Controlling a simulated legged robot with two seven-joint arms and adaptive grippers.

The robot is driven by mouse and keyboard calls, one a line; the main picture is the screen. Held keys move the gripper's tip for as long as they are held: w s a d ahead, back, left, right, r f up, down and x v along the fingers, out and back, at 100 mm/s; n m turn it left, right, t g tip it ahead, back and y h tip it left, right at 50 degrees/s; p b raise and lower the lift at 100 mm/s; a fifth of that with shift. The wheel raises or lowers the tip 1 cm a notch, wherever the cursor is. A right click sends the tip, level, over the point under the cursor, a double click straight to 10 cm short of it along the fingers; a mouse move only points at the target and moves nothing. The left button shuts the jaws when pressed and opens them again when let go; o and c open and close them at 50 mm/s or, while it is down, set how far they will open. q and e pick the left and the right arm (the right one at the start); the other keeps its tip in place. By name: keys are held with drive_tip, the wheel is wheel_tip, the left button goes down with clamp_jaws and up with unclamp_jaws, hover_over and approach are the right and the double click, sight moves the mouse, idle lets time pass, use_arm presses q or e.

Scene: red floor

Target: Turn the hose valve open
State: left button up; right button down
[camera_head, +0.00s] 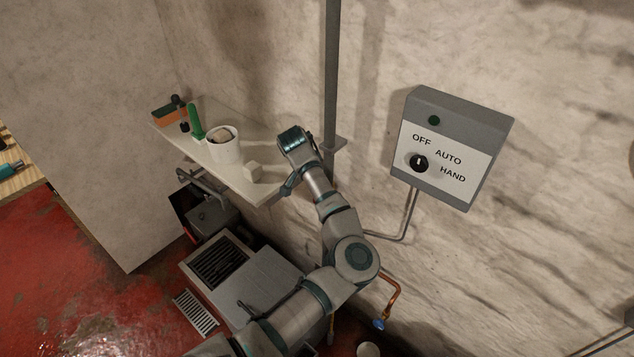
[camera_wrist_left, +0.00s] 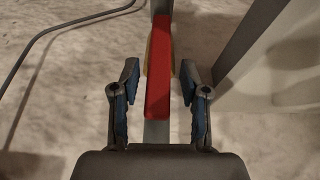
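A red lever (camera_wrist_left: 159,75), which looks like the hose valve's handle, stands in the middle of the left wrist view, with a brass-coloured part partly showing behind it. My left gripper (camera_wrist_left: 159,80) is open, with one blue-padded finger on each side of the lever and a visible gap on both sides. In the head view my left arm reaches up to the wall beside the shelf. Its fingers and the red lever are hidden there. My right gripper is in neither view.
A shelf (camera_head: 262,188) with a white pot (camera_head: 224,145) and small items adjoins my left wrist. A vertical pipe (camera_head: 332,70) runs close by. A grey control box (camera_head: 450,147) hangs on the wall to the right. A copper pipe (camera_head: 391,295) with a blue tap is low down.

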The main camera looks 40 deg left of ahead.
use_arm(q)
drive_tip(key=shift+a+r, duration=0.1)
drive_tip(key=shift+r, duration=0.05)
drive_tip(key=v, duration=1.1)
drive_tip(key=shift+r, duration=0.25)
drive_tip(key=shift+s, duration=0.15)
